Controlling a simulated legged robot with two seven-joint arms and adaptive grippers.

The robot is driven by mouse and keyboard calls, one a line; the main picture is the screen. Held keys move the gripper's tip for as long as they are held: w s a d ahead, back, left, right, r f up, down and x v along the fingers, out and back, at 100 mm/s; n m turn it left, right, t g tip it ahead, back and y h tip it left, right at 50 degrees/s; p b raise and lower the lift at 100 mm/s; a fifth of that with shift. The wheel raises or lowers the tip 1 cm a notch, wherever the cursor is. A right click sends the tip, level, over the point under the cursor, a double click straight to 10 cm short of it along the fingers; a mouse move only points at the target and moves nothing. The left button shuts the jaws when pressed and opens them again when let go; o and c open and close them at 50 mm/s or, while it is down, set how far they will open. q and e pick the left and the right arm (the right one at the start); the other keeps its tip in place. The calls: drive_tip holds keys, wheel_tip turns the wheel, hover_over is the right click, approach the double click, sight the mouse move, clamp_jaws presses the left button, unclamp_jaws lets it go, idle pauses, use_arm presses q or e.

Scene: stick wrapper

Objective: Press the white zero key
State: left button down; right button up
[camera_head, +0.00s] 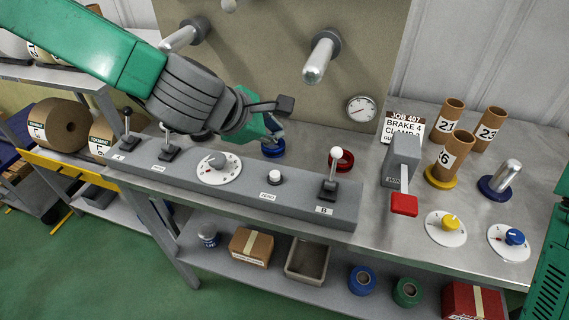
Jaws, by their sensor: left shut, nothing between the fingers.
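The white zero key (275,175) is a small round white-topped button in a dark collar. It stands on the sloped grey control panel (240,196), behind a label (268,196) that appears to read ZERO. My left gripper (277,118) reaches in from the upper left and is shut and empty. In the picture it is above the key, apart from it, over the back of the panel. Its fingers partly hide a blue ring behind the panel. My right gripper is not in view.
On the panel, a dial (218,167) is left of the key and a white-knobbed lever (333,175) is right of it. A red-handled lever (403,203) and cardboard tubes (452,110) stand right. A spindle (321,60) protrudes behind.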

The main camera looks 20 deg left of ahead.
sight(274, 174)
use_arm(q)
drive_tip(key=shift+a+r, duration=0.1)
drive_tip(key=shift+a, duration=0.2)
wheel_tip(274, 174, down, 8)
drive_tip(key=b, duration=0.7)
drive_tip(key=shift+d+r, duration=0.1)
drive_tip(key=shift+r, duration=0.1)
drive_tip(key=shift+f+b, duration=0.6)
drive_tip(key=shift+f, duration=0.05)
drive_tip(key=shift+f, duration=0.1)
idle(0.4)
drive_tip(key=shift+f, duration=0.25)
